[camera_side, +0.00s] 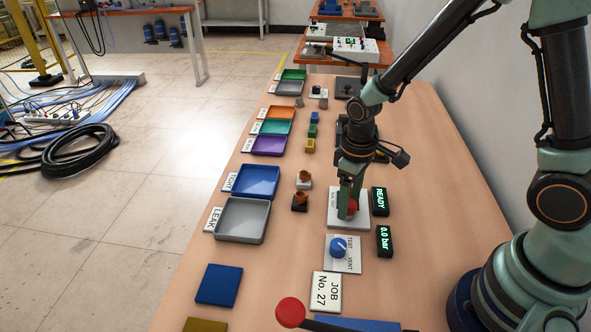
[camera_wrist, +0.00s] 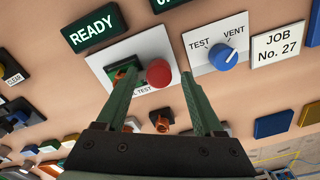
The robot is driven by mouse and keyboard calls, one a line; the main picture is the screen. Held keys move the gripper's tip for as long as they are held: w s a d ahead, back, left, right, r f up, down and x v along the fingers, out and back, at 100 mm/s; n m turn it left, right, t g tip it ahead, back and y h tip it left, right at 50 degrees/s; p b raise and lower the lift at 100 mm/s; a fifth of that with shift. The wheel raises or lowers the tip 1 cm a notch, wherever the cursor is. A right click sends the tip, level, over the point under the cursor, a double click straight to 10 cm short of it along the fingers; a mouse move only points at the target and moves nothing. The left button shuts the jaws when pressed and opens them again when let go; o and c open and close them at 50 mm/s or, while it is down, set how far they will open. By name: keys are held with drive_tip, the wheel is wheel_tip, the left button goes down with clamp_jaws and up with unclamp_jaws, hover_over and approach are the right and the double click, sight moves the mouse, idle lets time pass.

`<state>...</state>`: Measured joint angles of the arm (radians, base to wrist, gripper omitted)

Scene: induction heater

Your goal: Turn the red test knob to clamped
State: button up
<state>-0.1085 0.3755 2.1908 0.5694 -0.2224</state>
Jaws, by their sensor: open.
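The red knob (camera_wrist: 159,73) sits on a white plate (camera_wrist: 104,61) whose label is partly hidden; only "TEST" reads at its end. In the side view the red knob (camera_side: 352,206) shows beside my fingers, low over the plate (camera_side: 362,221). My gripper (camera_wrist: 158,80) is open, pointing down, with one green finger on each side of the knob in the wrist view. I cannot tell whether either finger touches it. A dark green-framed part (camera_wrist: 122,72) on the plate lies left of the knob, partly behind the left finger.
A blue knob (camera_side: 338,245) on a TEST/VENT plate stands close by. The READY display (camera_side: 380,201) and 0.0 bar display (camera_side: 385,241) are at the right. Two orange-topped parts (camera_side: 301,198) and the blue and grey trays (camera_side: 242,220) stand left. A red ball-ended lever (camera_side: 290,312) is in front.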

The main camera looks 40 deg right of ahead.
wheel_tip(320, 180, up, 12)
idle(0.5)
drive_tip(key=shift+r, duration=0.1)
wheel_tip(320, 180, up, 8)
drive_tip(key=m+t, duration=0.3)
drive_tip(key=t, duration=0.2)
hover_over(350, 204)
drive_tip(key=s+d, duration=0.3)
drive_tip(key=s, duration=0.1)
drive_tip(key=shift+s+d+r+m+t, duration=0.3)
drive_tip(key=shift+s+d+r+m, duration=0.1)
drive_tip(key=shift+s, duration=0.25)
drive_tip(key=shift+o, duration=0.3)
